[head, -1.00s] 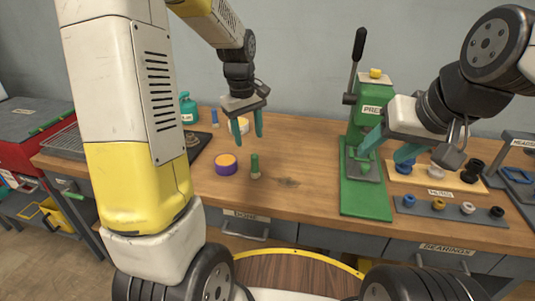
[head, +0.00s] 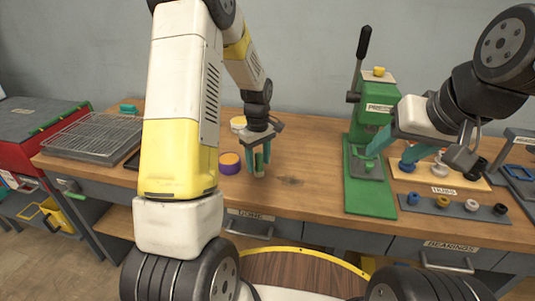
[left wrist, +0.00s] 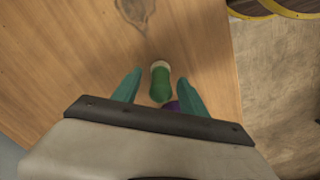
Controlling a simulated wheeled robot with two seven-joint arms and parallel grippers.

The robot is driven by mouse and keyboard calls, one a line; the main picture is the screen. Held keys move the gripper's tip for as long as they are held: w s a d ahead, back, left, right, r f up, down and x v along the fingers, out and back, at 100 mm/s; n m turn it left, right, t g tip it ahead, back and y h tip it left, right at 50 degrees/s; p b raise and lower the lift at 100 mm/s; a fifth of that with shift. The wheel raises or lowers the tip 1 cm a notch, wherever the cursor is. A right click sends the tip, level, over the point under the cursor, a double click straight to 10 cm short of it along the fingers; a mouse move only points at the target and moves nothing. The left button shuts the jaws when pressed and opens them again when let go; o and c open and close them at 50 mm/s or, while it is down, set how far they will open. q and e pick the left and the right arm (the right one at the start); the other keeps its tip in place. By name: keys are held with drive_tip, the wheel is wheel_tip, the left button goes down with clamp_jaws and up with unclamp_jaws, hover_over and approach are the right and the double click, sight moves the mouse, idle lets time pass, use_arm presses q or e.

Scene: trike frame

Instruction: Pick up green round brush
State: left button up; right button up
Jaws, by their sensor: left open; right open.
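The green round brush (head: 259,164) stands upright on the wooden workbench, with a green handle on top and a pale lower end. It also shows in the left wrist view (left wrist: 160,83), between and a little beyond my fingers. My left gripper (head: 259,157) is open, pointing down, its teal fingers on either side of the brush handle. In the left wrist view the left gripper (left wrist: 159,88) shows no contact with the brush that I can make out. My right gripper (head: 388,150) is open and empty over the green press.
A purple and orange round thing (head: 230,163) stands just left of the brush. The green press (head: 370,190) stands to the right, beside a hub board (head: 480,184) and a bearing rack (head: 466,212). A wire rack (head: 92,138) lies at left. Bench between brush and press is clear.

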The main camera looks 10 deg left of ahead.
sight(259, 155)
use_arm(q)
clamp_jaws()
idle(0.4)
drive_tip(key=shift+r, duration=0.6)
drive_tip(key=shift+s+d+r, duration=0.15)
drive_tip(key=shift+s+r, duration=0.15)
drive_tip(key=shift+r, duration=0.35)
drive_tip(key=shift+s+d+r, duration=0.15)
drive_tip(key=shift+s+r, duration=0.15)
drive_tip(key=shift+r, duration=0.3)
drive_tip(key=s+d, duration=0.3)
drive_tip(key=s, duration=0.3)
drive_tip(key=s+d+r, duration=0.1)
drive_tip(key=s+d, duration=0.1)
drive_tip(key=s, duration=0.5)
drive_tip(key=shift+s+d, duration=0.3)
drive_tip(key=shift+d, duration=0.1)
